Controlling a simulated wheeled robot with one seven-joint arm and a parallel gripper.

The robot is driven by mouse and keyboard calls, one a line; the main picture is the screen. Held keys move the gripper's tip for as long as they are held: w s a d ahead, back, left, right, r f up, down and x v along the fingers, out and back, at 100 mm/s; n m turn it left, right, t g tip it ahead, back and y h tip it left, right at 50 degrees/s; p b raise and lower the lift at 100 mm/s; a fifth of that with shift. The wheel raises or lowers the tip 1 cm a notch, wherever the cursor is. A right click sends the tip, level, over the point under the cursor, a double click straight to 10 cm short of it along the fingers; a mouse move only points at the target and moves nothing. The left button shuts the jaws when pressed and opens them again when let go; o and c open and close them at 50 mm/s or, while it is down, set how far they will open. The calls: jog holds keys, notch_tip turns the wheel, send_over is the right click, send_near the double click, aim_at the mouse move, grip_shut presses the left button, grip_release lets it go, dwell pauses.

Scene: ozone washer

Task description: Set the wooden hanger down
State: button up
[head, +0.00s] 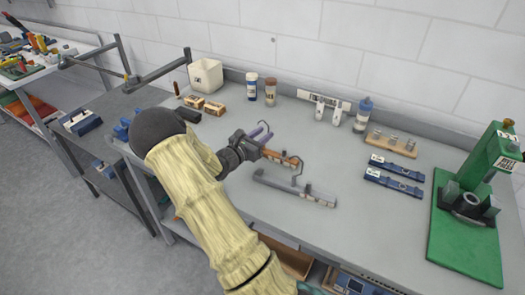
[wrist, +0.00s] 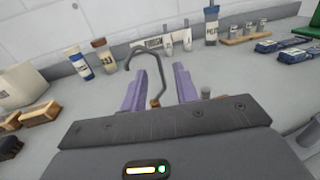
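The wooden hanger (head: 284,158) shows as a short orange-brown bar just right of my gripper in the head view, at or just above the bench top. In the wrist view its grey metal hook (wrist: 157,66) curves over my left finger, and a small brown part of it (wrist: 155,103) shows between the fingers. My gripper (head: 265,132) has purple fingers standing apart around the hook, with visible gaps; it also shows in the wrist view (wrist: 161,82). Most of the bar is hidden behind my gripper body in the wrist view.
Two bottles (head: 261,90), a white bin (head: 206,76) and wooden blocks (head: 204,105) stand behind. A blue bottle (head: 363,113), a wooden holder (head: 391,142) and blue bars (head: 395,178) lie right, before a green press (head: 475,200). The bench's front right is clear.

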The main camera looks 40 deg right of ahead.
jog(key=d+p, duration=0.1)
jog(key=d, duration=0.1)
jog(key=w+d, duration=0.1)
jog(key=d, duration=0.2)
jog(key=shift+r+p, duration=0.2)
jog(key=shift+p, duration=0.15)
jog(key=shift+s+d, duration=0.1)
jog(key=shift+s, duration=0.05)
grip_shut()
jog(key=shift+r, duration=0.1)
dwell(1.3)
